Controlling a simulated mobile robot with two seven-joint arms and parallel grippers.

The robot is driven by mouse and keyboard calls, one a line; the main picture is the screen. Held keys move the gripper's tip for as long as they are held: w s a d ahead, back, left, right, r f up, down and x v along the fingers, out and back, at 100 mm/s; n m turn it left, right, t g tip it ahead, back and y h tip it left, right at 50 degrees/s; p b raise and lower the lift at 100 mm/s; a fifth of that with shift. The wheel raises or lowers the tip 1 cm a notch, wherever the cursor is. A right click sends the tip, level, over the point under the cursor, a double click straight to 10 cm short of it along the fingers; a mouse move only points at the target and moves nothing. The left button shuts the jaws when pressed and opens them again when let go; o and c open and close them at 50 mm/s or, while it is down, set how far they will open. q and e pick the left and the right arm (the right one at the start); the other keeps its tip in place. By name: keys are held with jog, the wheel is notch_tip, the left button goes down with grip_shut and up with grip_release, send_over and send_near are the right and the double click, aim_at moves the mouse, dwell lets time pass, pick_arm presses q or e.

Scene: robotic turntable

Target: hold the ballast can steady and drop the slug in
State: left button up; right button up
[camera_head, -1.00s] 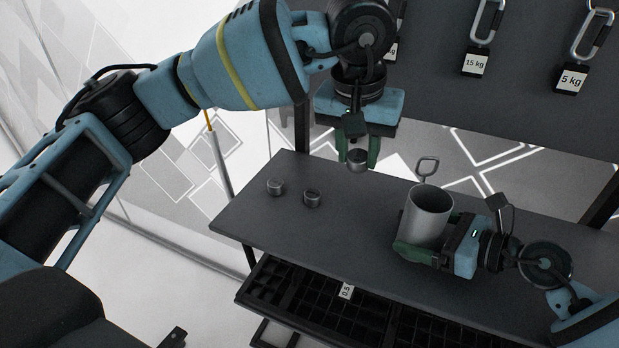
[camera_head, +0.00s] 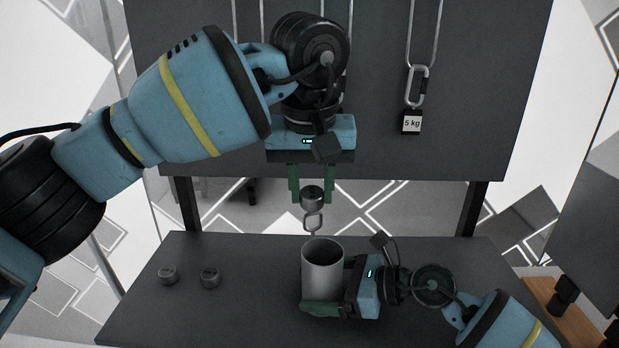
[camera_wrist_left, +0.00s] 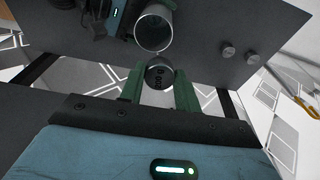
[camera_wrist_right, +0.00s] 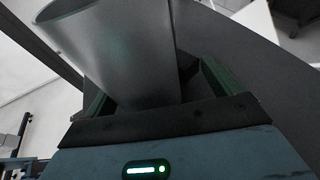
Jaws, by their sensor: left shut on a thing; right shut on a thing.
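The slug (camera_head: 312,195) is a small dark metal cylinder. My left gripper (camera_head: 311,188) is shut on it and holds it in the air, above the can's mouth in the head view. In the left wrist view the slug (camera_wrist_left: 160,75) appears beside the can's open rim (camera_wrist_left: 153,30), not inside it. The ballast can (camera_head: 322,272) is a grey open-topped cylinder, upright at the table. My right gripper (camera_head: 325,306) is shut around its lower part; the can also fills the right wrist view (camera_wrist_right: 120,55).
Two similar small cylinders (camera_head: 168,275) stand on the left of the dark table (camera_head: 250,255). A dark panel (camera_head: 450,60) rises behind, with a hanging 5 kg tag (camera_head: 412,121). The table's left part is mostly clear.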

aim_at(311, 208)
pick_arm(q)
jog(key=shift+f, duration=2.25)
jog(key=o, duration=1.2)
jog(key=shift+r, duration=0.1)
notch_tip(311, 208, up, 12)
jog(key=s, duration=0.2)
jog(key=shift+a+f, duration=0.15)
jog(key=shift+f, duration=0.05)
jog(key=shift+s, duration=0.1)
